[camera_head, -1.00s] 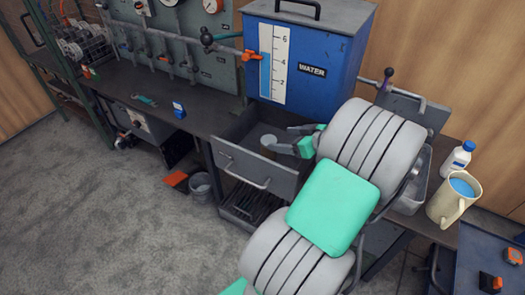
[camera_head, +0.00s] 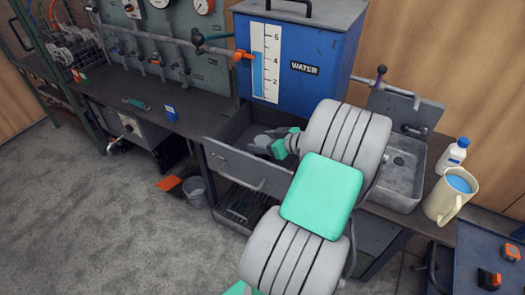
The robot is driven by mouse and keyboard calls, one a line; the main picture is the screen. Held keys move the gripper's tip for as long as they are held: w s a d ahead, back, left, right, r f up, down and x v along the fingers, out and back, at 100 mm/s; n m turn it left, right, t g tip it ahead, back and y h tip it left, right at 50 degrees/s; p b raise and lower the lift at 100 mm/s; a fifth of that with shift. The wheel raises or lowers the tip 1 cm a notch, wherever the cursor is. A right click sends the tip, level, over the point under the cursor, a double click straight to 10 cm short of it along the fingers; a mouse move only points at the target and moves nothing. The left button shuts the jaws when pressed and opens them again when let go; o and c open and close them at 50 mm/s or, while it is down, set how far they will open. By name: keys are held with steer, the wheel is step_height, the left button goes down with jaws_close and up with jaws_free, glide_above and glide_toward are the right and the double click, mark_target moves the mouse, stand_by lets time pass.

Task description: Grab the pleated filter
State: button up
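The pale round piece in the open drawer (camera_head: 232,166) looks like the pleated filter (camera_head: 262,140); its pleats are too small to make out. My gripper (camera_head: 263,142) reaches down into the drawer from the right, with its grey fingers at the filter, one on the far side and one on the near side. The fingers and my arm partly hide the filter. I cannot tell whether the fingers touch or squeeze it.
The blue water tank (camera_head: 300,50) stands on the bench behind the drawer. A sink (camera_head: 400,180), a white bottle (camera_head: 453,155) and a jug (camera_head: 448,196) of blue liquid are to the right. A grey bucket (camera_head: 196,191) stands on the floor at left.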

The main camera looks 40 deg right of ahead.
steer(key=c, duration=1.2)
steer(key=shift+c, duration=0.2)
